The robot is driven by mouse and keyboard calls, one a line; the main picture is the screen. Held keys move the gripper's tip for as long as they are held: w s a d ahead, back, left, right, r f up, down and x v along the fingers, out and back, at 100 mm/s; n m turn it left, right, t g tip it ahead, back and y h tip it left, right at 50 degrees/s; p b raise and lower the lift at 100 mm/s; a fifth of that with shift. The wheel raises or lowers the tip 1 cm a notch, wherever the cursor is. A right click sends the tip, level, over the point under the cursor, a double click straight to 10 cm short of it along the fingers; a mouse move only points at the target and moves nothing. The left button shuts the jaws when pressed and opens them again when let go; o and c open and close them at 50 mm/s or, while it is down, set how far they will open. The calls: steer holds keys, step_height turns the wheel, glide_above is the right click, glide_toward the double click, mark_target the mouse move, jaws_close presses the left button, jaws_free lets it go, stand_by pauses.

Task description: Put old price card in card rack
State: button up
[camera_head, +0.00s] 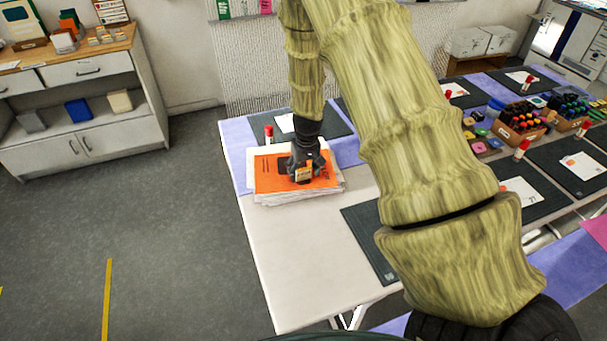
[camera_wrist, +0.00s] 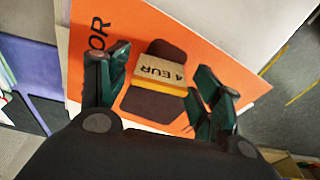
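A small tan price card (camera_wrist: 160,72) reading "4 EUR" lies on a dark patch of an orange sheet (camera_wrist: 222,62), on top of a paper stack. In the head view the card (camera_head: 303,174) is just under my gripper (camera_head: 304,168). In the wrist view my gripper (camera_wrist: 162,82) is open. One green-black finger is on each side of the card, with narrow gaps that look clear of it. Which thing is the card rack I cannot tell; small holders with cards (camera_head: 105,36) stand on the cabinet at the far left.
The paper stack (camera_head: 263,199) sits near the left edge of the white table (camera_head: 290,245). A red-capped glue stick (camera_head: 269,134) stands behind it. Dark mats and marker boxes (camera_head: 520,134) are to the right. Open floor lies between table and cabinet (camera_head: 90,140).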

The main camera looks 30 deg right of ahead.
steer(key=c, duration=0.4)
steer(key=shift+r, duration=0.15)
steer(key=shift+c, duration=0.3)
